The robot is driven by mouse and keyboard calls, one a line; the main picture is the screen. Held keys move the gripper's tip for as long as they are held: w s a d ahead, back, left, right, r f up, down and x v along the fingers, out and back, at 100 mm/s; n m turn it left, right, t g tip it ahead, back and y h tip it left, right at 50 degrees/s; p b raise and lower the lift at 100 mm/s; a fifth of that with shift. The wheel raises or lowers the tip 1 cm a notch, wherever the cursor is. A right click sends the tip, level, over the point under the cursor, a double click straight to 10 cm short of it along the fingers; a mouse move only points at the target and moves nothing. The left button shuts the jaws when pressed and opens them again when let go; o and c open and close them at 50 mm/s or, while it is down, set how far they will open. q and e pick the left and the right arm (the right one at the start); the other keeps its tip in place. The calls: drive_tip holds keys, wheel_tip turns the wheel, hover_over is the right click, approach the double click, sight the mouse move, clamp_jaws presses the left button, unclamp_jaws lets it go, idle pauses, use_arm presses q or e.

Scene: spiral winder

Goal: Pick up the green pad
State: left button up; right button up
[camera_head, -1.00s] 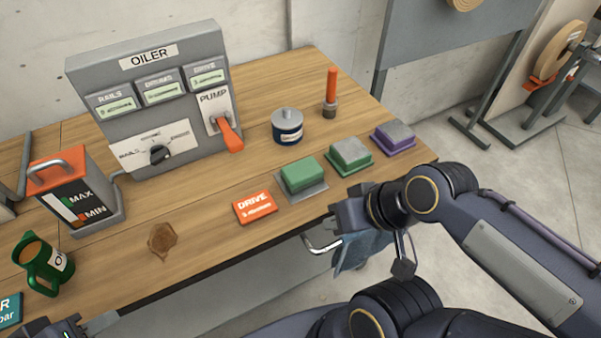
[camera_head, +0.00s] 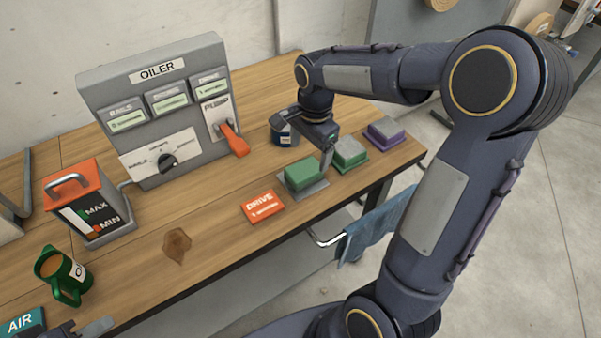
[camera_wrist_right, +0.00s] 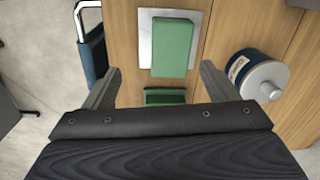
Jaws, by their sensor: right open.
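A green pad (camera_head: 302,173) lies on a metal plate (camera_head: 318,186) near the table's front edge. It also shows in the right wrist view (camera_wrist_right: 173,47), beyond the fingertips. A second block, green with a grey top (camera_head: 349,152), is to its right; its green side shows between the fingers in the wrist view (camera_wrist_right: 165,96). My right gripper (camera_head: 325,152) is open and empty, pointing down over the table by these two pads. In the wrist view its fingers (camera_wrist_right: 160,75) are spread wide. My left gripper (camera_head: 85,329) is only partly seen at the lower left edge; its jaws are unclear.
A blue tin (camera_head: 284,133) stands close behind my right gripper. A purple block with a grey top (camera_head: 385,134) is farther right. An orange DRIVE card (camera_head: 262,206) lies to the left. The oiler box (camera_head: 160,115) stands behind. A rail with a blue cloth (camera_head: 375,226) is at the front.

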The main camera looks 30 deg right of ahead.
sight(304, 168)
drive_tip(key=shift+w+f+m, duration=0.7)
drive_tip(key=shift+w, duration=0.2)
drive_tip(key=f, duration=0.4)
drive_tip(key=f+p, duration=0.1)
drive_tip(key=f, duration=0.2)
drive_tip(key=shift+w+f, duration=0.2)
drive_tip(key=shift+f, duration=0.2)
drive_tip(key=shift+c, duration=0.3)
drive_tip(key=c, duration=1)
